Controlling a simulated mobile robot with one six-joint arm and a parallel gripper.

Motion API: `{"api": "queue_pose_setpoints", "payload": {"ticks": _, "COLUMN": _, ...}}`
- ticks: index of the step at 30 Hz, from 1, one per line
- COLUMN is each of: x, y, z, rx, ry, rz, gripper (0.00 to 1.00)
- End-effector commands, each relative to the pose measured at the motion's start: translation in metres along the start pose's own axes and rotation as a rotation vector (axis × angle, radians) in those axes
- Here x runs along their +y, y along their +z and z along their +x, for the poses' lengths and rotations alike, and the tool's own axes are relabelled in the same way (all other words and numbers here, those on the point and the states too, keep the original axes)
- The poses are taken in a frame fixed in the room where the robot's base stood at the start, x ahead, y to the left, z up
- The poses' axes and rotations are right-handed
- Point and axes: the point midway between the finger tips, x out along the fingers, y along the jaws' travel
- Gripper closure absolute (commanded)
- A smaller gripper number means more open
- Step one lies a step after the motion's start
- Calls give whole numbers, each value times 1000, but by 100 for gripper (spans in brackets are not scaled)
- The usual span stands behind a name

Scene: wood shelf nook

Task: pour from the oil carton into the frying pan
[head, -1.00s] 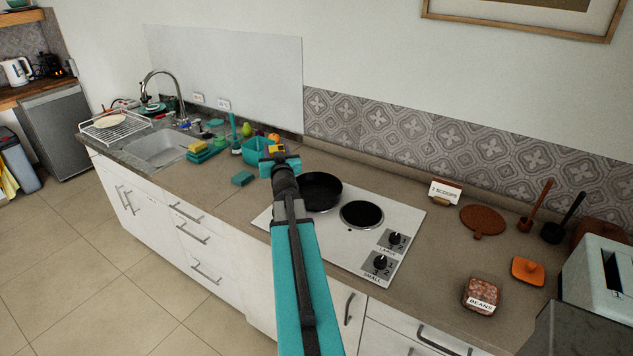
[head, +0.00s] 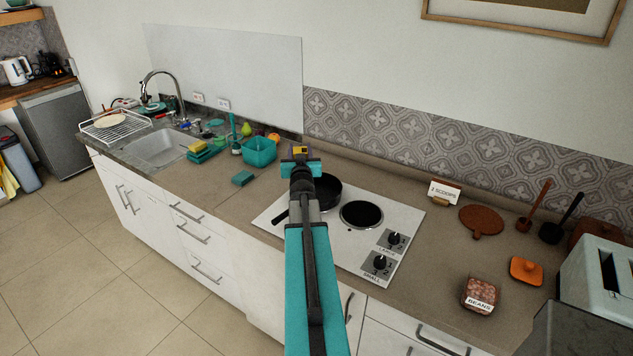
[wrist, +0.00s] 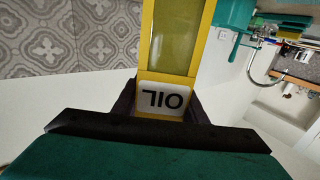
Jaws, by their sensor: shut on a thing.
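My gripper (head: 300,165) is shut on the yellow oil carton (head: 300,152), whose small top part shows beyond the wrist in the head view. In the wrist view the carton (wrist: 178,45) sits between the dark fingers (wrist: 160,103), with its OIL label upside down in the picture. The black frying pan (head: 330,191) rests on the left rear of the white hob, its handle pointing toward the front left. My arm and gripper overlap the pan's left part in the head view. The carton's exact tilt and height above the pan cannot be told. No oil stream is visible.
The hob (head: 375,222) has a bare black plate (head: 361,215) and two knobs at its front right. A teal bin (head: 259,152) and teal block (head: 243,178) stand left of the pan. A beans container (head: 480,295) and a toaster (head: 598,280) are at right.

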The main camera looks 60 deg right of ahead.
Motion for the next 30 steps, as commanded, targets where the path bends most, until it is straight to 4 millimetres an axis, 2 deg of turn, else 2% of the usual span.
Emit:
{"api": "queue_pose_setpoints", "payload": {"ticks": 3, "x": 21, "y": 10, "z": 4, "rx": 0, "ry": 29, "rz": 1, "gripper": 100}}
{"api": "queue_pose_setpoints", "payload": {"ticks": 9, "x": 35, "y": 17, "z": 6, "rx": 1, "ry": 49, "rz": 0, "gripper": 100}}
{"api": "queue_pose_setpoints", "payload": {"ticks": 21, "x": 36, "y": 17, "z": 6, "rx": 2, "ry": 50, "rz": 8, "gripper": 100}}
{"api": "queue_pose_setpoints", "payload": {"ticks": 30, "x": 35, "y": 16, "z": 4, "rx": 4, "ry": 50, "rz": 106, "gripper": 100}}
